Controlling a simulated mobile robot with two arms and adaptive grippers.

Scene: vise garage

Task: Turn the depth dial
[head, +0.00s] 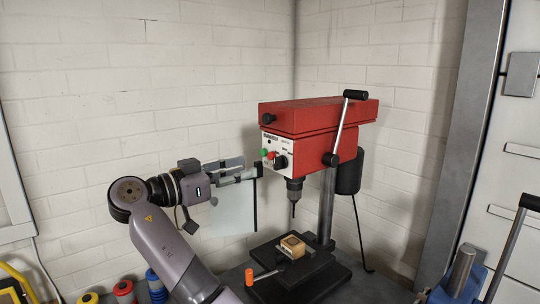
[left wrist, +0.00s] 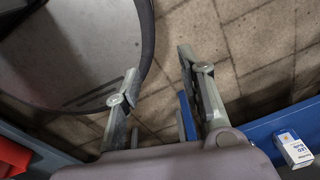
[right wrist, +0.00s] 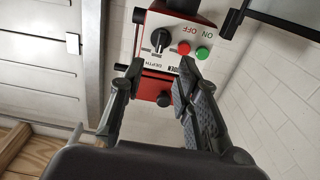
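The depth dial is a black knob with a white pointer line on the white control panel of the red drill press (head: 315,115). It shows in the head view (head: 281,161) and in the right wrist view (right wrist: 160,40). My right gripper (head: 246,168) is to the left of the panel, pointing at it. In the right wrist view its fingers (right wrist: 158,75) are apart and empty, with the panel and dial ahead of and apart from them. My left gripper (left wrist: 160,75) shows only in its wrist view, open and empty above the floor.
A green button (right wrist: 202,53) and a red button (right wrist: 184,48) sit beside the dial. A black-handled lever (head: 343,125) rises at the press's right. A wooden block (head: 292,246) lies on the press table (head: 325,283). A clear guard (head: 233,208) hangs below my right gripper.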

